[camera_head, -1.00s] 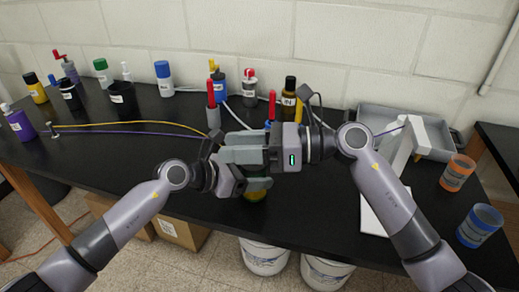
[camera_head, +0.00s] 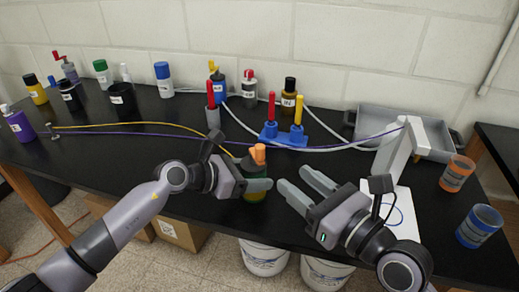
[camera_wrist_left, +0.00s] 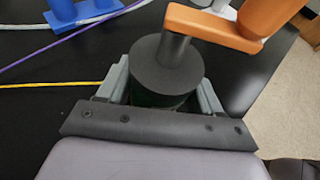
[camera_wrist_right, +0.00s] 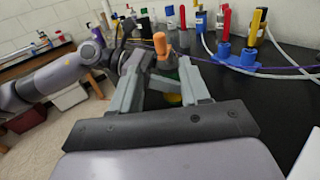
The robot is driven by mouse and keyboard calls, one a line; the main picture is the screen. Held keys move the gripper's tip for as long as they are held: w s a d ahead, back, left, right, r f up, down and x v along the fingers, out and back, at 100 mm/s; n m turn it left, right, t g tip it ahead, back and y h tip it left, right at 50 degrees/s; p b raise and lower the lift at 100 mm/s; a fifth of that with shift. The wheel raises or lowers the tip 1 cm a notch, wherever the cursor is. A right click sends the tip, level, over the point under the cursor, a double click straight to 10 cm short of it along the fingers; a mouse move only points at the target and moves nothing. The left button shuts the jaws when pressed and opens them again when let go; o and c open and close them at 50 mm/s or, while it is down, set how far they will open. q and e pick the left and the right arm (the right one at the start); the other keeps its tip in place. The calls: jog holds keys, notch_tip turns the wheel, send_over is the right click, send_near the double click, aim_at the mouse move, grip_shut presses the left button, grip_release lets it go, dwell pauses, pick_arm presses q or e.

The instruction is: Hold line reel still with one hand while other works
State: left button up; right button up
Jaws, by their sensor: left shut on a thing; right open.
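The line reel (camera_head: 256,186) stands at the front edge of the black table, with a dark round top and an orange crank (camera_head: 257,154). My left gripper (camera_head: 258,186) is shut around its body. In the left wrist view the reel's dark cap (camera_wrist_left: 167,68) sits between the two fingers and the orange crank (camera_wrist_left: 215,27) reaches to the upper right. My right gripper (camera_head: 296,186) is open and empty, just right of the reel, its fingers pointing toward it. In the right wrist view the orange crank (camera_wrist_right: 161,44) shows beyond the open fingers. The reel's lower part is partly hidden.
A blue stand (camera_head: 284,137) with coloured handles is behind. Yellow (camera_head: 140,124) and purple (camera_head: 180,133) lines cross the table. A white post (camera_head: 399,150), grey tray (camera_head: 365,122), orange cup (camera_head: 457,173) and blue cup (camera_head: 479,226) are at right. Several bottles line the back.

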aim_at(263, 154)
jog(key=x, duration=1.2)
jog(key=shift+d, duration=0.1)
grip_shut()
